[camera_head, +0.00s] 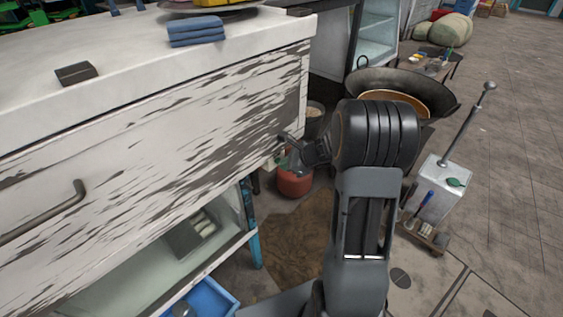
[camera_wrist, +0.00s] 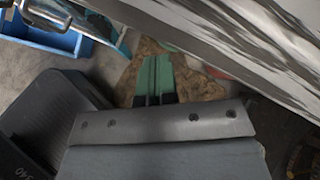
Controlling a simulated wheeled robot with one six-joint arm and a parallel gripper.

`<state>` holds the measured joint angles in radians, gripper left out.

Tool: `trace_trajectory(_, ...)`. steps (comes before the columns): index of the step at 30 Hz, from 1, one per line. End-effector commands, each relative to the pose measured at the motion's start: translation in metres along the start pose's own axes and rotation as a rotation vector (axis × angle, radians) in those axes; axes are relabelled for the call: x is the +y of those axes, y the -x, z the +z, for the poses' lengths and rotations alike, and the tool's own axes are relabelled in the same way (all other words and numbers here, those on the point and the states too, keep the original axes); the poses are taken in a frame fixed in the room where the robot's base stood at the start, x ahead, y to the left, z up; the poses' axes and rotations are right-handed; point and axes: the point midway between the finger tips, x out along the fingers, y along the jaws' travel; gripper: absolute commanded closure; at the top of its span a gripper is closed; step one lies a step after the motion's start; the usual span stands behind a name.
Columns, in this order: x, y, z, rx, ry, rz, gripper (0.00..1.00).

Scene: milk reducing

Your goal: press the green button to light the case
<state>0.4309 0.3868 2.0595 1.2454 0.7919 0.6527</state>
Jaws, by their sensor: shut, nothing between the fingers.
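My gripper (camera_head: 284,157) is beside the right end of the white, worn-paint counter (camera_head: 200,115), above the floor, shut and empty. In the wrist view its green fingers (camera_wrist: 154,78) are together. No other clear green button shows. A glass-fronted case (camera_head: 376,38) stands at the back, and a glass compartment (camera_head: 150,268) is below the counter; which one is the case is unclear.
A red canister (camera_head: 294,182) stands on the floor by the counter's end. A large dark wok (camera_head: 445,92) is behind my arm. A blue crate (camera_head: 203,298) is low at the left, and also in the wrist view (camera_wrist: 62,36). Open floor lies at the far right.

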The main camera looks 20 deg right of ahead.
Motion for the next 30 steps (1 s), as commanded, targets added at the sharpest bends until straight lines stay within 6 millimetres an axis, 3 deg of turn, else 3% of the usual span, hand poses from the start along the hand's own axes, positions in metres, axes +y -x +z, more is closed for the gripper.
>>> trace_trajectory(12, -0.005, -0.001, 0.006, -0.005, -0.001, -0.011, 1.0)
trace_trajectory(30, 0.003, 0.013, -0.006, -0.003, -0.003, -0.012, 1.0)
